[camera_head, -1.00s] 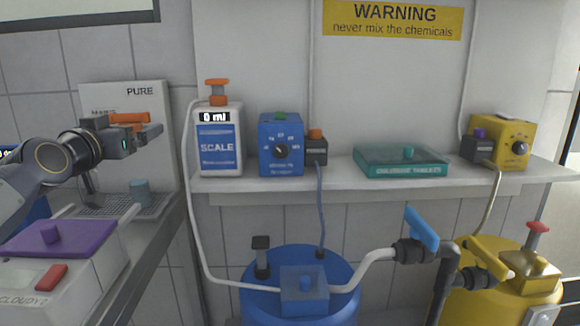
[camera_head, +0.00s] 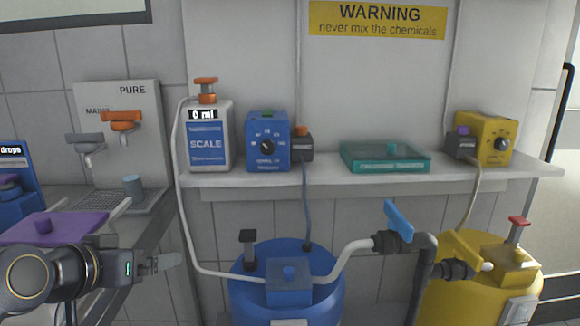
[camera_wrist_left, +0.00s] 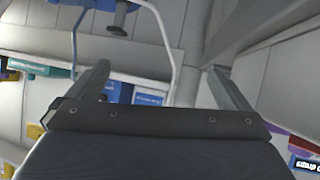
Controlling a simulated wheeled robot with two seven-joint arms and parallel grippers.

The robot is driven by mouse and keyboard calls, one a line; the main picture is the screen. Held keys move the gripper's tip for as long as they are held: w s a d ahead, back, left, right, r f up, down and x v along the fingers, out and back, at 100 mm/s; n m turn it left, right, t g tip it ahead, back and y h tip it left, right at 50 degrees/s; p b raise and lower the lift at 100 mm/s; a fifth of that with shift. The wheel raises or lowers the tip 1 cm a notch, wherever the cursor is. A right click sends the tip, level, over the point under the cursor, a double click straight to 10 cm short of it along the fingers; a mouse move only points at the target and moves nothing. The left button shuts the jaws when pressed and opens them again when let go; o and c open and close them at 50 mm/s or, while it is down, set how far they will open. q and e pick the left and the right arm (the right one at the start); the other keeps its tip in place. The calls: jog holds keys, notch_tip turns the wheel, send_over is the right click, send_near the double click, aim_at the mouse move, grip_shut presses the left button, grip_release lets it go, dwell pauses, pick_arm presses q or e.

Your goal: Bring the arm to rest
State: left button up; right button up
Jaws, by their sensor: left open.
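My left gripper (camera_head: 160,262) is low at the left of the head view, in front of the counter, with its arm coming in from the left edge. It holds nothing. In the left wrist view its two fingers (camera_wrist_left: 160,85) stand wide apart with nothing between them. My right gripper does not show in either view.
The purple-lidded box (camera_head: 55,227) is right behind my left arm. A scale bottle (camera_head: 208,135) and dosing devices line the shelf (camera_head: 330,178). A blue tank (camera_head: 330,300) and yellow tank (camera_head: 450,305) stand below.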

pick_arm(q)
jog(key=s+d+f+n+g+h, duration=0.1)
jog(key=s+d+f+g, duration=0.15)
jog(key=s+f, duration=0.75)
jog(key=s+d+f+n+g, duration=0.1)
jog(key=s+d+f+g, duration=0.15)
jog(key=s+f, duration=0.75)
notch_tip(320, 180, up, 26)
jog(key=g+p, duration=0.1)
jog(key=p, duration=2.4)
jog(key=shift+w+a, duration=0.25)
jog(key=shift+w, duration=0.1)
